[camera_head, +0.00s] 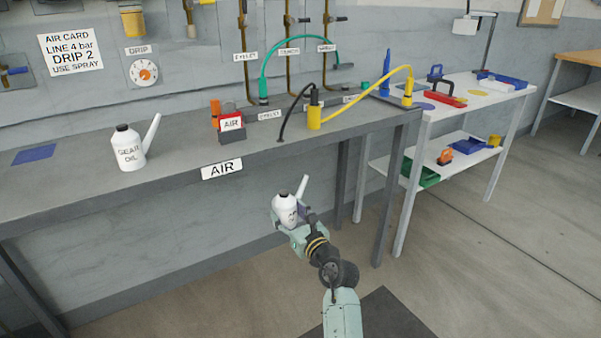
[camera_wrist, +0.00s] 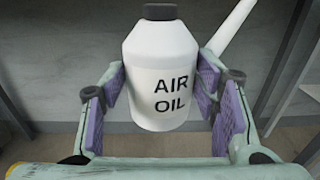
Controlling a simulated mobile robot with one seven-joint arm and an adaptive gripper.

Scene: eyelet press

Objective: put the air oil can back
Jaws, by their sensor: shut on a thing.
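The air oil can (camera_wrist: 160,75) is white with a dark cap, a long white spout and the words AIR OIL on its front. It is upright in my gripper (camera_wrist: 162,112), whose purple pads press on both its sides. In the head view the can (camera_head: 285,211) is in my gripper (camera_head: 287,222), in front of the bench and below its front edge, clear of any surface. A similar white can marked GEAR OIL (camera_head: 130,152) stands on the bench at the left. A blue patch (camera_head: 35,154) lies on the bench at the far left.
The bench (camera_head: 70,185) has an AIR label (camera_head: 222,169) on its front edge. A red and black AIR unit (camera_head: 231,124) and a yellow hose fitting (camera_head: 314,118) stand on it. A white shelf unit (camera_head: 465,108) with tools stands to the right.

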